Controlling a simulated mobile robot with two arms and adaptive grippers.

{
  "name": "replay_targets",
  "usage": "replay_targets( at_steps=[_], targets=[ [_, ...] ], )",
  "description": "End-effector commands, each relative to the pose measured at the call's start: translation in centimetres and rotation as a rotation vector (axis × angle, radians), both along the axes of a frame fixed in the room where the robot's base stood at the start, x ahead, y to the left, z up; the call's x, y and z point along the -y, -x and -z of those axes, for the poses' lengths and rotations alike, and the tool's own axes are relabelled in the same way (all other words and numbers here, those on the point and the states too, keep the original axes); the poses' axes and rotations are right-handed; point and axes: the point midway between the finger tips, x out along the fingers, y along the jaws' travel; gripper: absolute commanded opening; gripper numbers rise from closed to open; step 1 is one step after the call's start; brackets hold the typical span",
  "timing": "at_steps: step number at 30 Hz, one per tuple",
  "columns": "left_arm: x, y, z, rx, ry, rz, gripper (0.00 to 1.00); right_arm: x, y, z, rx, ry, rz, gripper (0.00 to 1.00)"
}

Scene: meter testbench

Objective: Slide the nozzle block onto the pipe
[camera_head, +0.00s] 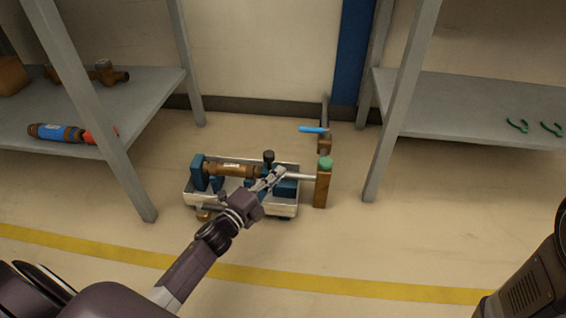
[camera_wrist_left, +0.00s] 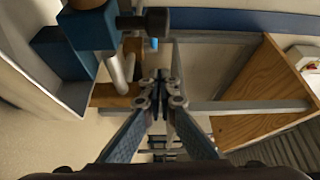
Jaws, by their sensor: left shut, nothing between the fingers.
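A test bench (camera_head: 292,210) stands on the floor in the middle of the head view. A brown meter body (camera_head: 232,170) with a white label lies across it, beside a left blue block (camera_head: 208,174). A right blue block (camera_head: 287,187), perhaps the nozzle block, sits by a silver pipe (camera_head: 303,176) that reaches a brown post with a green top (camera_head: 321,192). My left gripper (camera_head: 278,174) is shut and empty over the bench's right half, partly hiding the blue block. In the left wrist view its fingertips (camera_wrist_left: 160,80) meet, with blue parts (camera_wrist_left: 97,28) at upper left. My right gripper is out of view.
A left shelf (camera_head: 150,90) holds brown fittings and a blue and red cylinder (camera_head: 60,133). A right shelf (camera_head: 460,115) holds green hooks (camera_head: 518,125). A blue lever (camera_head: 313,129) stands behind the bench. Shelf posts flank it; the floor in front is open.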

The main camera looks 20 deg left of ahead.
Motion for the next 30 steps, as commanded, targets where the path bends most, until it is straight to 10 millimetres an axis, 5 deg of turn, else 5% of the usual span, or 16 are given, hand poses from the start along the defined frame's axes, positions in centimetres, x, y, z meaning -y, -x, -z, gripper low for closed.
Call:
replay_targets(
  at_steps=[10, 30],
  targets=[
    [-1.0, 5.2, -0.1, 0.0, 0.001, 0.001, 0.0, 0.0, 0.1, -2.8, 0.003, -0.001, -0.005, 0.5],
    [-1.0, 5.7, -0.3, 0.005, 0.005, 0.005, 0.0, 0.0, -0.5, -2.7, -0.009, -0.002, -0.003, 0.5]
  ],
)
